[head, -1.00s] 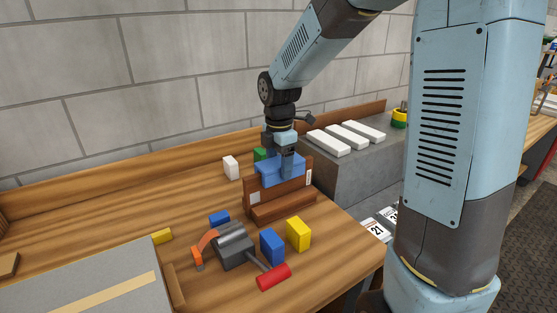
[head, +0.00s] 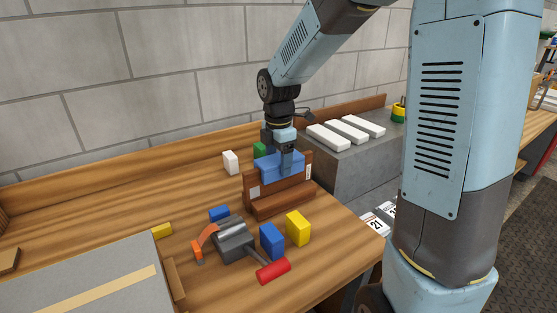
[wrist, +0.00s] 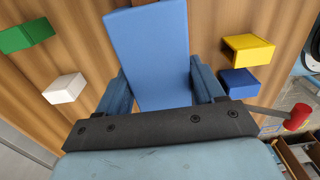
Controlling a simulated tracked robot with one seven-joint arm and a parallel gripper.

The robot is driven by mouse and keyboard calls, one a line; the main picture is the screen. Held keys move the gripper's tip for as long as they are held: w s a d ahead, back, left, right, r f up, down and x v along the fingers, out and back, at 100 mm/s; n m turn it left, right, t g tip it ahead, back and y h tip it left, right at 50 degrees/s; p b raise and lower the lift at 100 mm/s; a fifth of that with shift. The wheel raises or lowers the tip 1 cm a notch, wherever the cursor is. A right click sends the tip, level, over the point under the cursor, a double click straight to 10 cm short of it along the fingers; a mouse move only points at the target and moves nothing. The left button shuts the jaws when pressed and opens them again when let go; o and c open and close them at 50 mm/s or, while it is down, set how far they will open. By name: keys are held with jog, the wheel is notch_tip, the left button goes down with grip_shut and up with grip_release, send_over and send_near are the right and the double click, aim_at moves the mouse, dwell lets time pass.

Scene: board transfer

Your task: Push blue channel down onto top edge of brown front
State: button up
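The blue channel (head: 266,170) lies along the top of the upright brown front (head: 275,194) near the bench's right end. It covers the middle of the top edge; whether it is fully seated I cannot tell. My gripper (head: 287,165) points down over it, with a finger in front. In the wrist view my gripper (wrist: 160,92) has a blue finger against each side of the blue channel (wrist: 150,50), with no clear gap. The brown front's top edge under the channel is hidden. A lower brown ledge runs along its foot.
A white block (head: 230,162) and a green block (head: 260,150) stand behind left. Blue (head: 271,241) and yellow (head: 298,228) blocks and a red-handled tool (head: 235,242) lie in front. White bars (head: 328,137) rest on a grey block to the right.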

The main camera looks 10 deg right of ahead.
aim_at(279, 158)
jog(key=o, duration=0.5)
jog(key=shift+r, duration=0.1)
notch_tip(279, 158, up, 14)
jog(key=shift+f, duration=0.25)
dwell(0.5)
jog(key=s+d+m+t, duration=0.2)
jog(key=s+d+m, duration=0.2)
jog(key=s+m, duration=0.3)
jog(key=s+d+r+m+t, duration=0.1)
jog(key=s+d+m, duration=0.3)
jog(key=s+m, duration=0.3)
jog(key=s+d+m+t, duration=0.2)
jog(key=s+d+m, duration=0.2)
jog(key=s+m, duration=0.3)
jog(key=shift+s+r+m+t, duration=0.15)
jog(key=shift+s+m+t, duration=0.2)
jog(key=shift+m, duration=0.35)
